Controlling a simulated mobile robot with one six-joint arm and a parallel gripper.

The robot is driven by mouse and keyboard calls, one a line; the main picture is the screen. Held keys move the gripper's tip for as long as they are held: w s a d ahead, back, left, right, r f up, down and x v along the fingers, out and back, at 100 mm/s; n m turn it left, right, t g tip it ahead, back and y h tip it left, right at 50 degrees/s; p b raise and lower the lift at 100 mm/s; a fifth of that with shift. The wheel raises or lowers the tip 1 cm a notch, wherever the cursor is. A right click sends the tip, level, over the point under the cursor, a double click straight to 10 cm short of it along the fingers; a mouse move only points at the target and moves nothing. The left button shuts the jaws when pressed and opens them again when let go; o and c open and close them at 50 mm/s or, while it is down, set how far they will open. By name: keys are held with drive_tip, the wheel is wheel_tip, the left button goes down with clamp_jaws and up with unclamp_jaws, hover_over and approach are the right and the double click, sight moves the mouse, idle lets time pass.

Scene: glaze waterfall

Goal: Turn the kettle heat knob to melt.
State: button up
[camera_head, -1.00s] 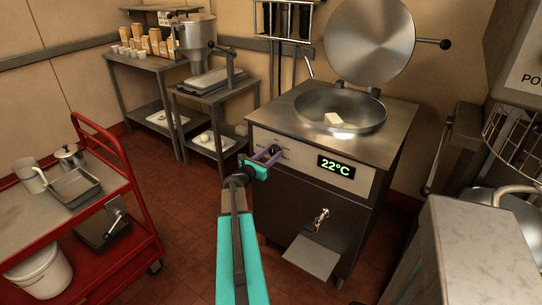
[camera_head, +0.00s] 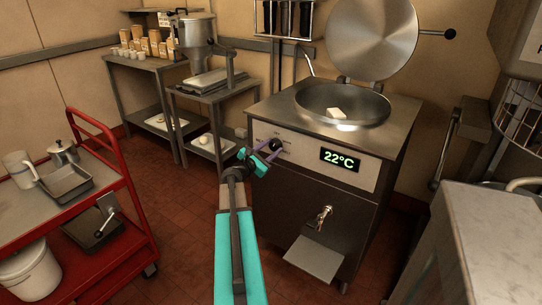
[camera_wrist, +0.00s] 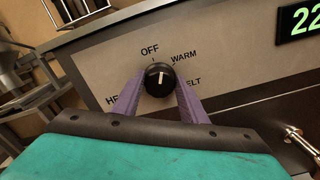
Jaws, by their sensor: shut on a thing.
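The kettle (camera_head: 378,138) is a steel cabinet with a round open bowl (camera_head: 310,101) and a raised lid (camera_head: 372,40). Its front panel carries a black heat knob (camera_wrist: 159,79), also small in the head view (camera_head: 275,144). The panel reads OFF, WARM, a partly covered MELT at lower right, and a covered label starting HE at lower left. The knob's white mark points roughly up, near the OFF and WARM side. My gripper (camera_wrist: 161,88) is shut on the knob, one purple finger on each side. A pale block (camera_head: 336,112) lies in the bowl. The display (camera_head: 340,160) shows 22°C.
A tap (camera_head: 324,214) and a metal shelf (camera_head: 314,260) stick out below the panel. A red cart (camera_head: 125,190) stands at left, steel tables (camera_head: 205,92) behind. A grey counter (camera_head: 490,240) is at right. Red tiled floor is open between cart and kettle.

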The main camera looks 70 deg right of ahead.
drive_tip(key=shift+d+f+m+b, duration=0.1)
drive_tip(key=shift+m+b, duration=2.2)
drive_tip(key=shift+b, duration=1.35)
drive_tip(key=m+b, duration=0.4)
drive_tip(key=b, duration=0.3)
drive_tip(key=shift+f+m, duration=0.1)
drive_tip(key=shift+m, duration=0.3)
drive_tip(key=m+b, duration=0.6)
drive_tip(key=b, duration=0.2)
drive_tip(key=shift+f+b, duration=0.15)
drive_tip(key=shift+b, duration=0.25)
drive_tip(key=m+b, duration=0.3)
drive_tip(key=b, duration=0.1)
drive_tip(key=shift+r+m, duration=0.2)
drive_tip(key=shift+m, duration=0.1)
drive_tip(key=o, duration=1)
drive_tip(key=shift+f, duration=0.1)
drive_tip(key=shift+o, duration=0.2)
drive_tip(key=shift+f, duration=0.1)
